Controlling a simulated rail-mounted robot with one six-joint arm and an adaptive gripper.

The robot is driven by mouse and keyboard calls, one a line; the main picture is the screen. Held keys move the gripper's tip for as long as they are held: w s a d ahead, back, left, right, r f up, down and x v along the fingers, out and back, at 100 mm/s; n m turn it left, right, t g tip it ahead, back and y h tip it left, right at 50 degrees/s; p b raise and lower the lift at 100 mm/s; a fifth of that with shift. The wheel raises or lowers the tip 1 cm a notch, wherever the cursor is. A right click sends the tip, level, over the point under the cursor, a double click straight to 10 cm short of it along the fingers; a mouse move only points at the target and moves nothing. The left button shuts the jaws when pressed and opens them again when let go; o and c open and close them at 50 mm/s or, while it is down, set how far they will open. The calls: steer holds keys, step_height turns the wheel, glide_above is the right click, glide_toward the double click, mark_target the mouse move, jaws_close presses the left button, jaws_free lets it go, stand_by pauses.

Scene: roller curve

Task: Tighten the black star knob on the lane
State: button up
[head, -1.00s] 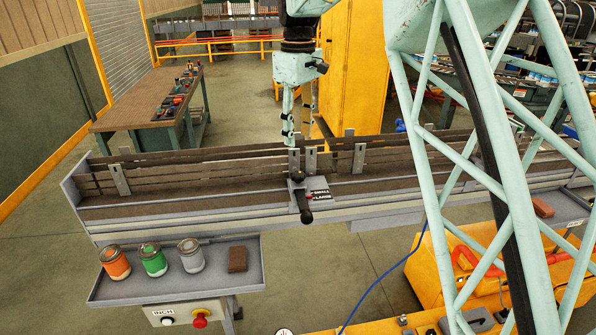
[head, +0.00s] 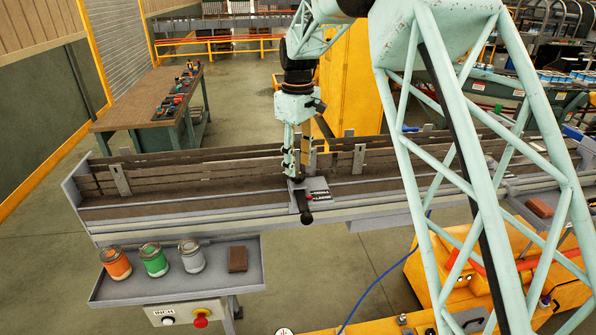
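The black star knob (head: 296,183) sits on a grey bracket (head: 318,184) at the front of the lane (head: 200,178), in the middle of the head view. Only a small dark part of it shows; my gripper covers the rest. My gripper (head: 297,174) points down over it, with its fingers apart and the tips at about the knob's height. I cannot tell whether the fingers touch the knob. A black handle (head: 304,208) sticks out from the bracket toward the camera.
Upright metal plates (head: 359,158) stand along the lane's rails close to my gripper. A shelf (head: 180,285) at the front left holds orange, green and grey cans (head: 153,260) and a brown block (head: 238,259). A button box (head: 185,315) hangs below it.

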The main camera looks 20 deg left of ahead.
mark_target(298, 174)
steer(key=shift+f, duration=1.75)
steer(key=c, duration=0.9)
